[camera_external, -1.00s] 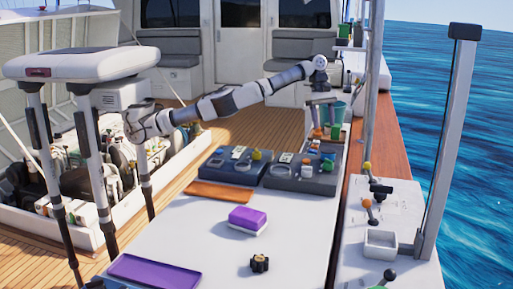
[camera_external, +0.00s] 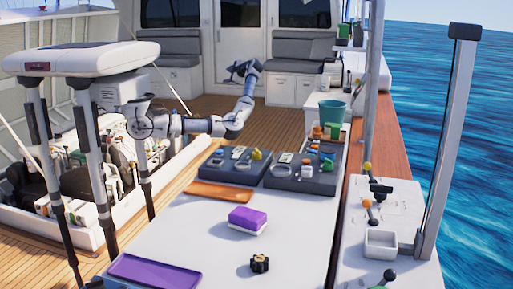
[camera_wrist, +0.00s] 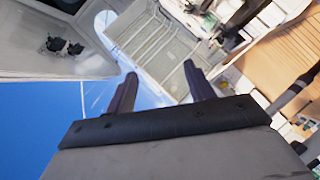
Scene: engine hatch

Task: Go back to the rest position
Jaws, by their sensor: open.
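My gripper (camera_external: 237,70) is raised in the air above the deck, in front of the grey bench seat, well behind the white table (camera_external: 190,225). In the wrist view, the two dark fingers of my gripper (camera_wrist: 157,88) stand wide apart with nothing between them. The arm is bent, with its forearm pointing upward. The wrist view is tilted and shows sky, pale structures and wooden deck beyond the fingers.
The table holds a purple-topped sponge (camera_external: 248,217), a black knob (camera_external: 259,263), a purple tray (camera_external: 153,271), an orange mat (camera_external: 220,193) and dark trays (camera_external: 300,183) of small parts. A teal bucket (camera_external: 331,111) stands behind. The open engine hatch (camera_external: 120,210) lies left.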

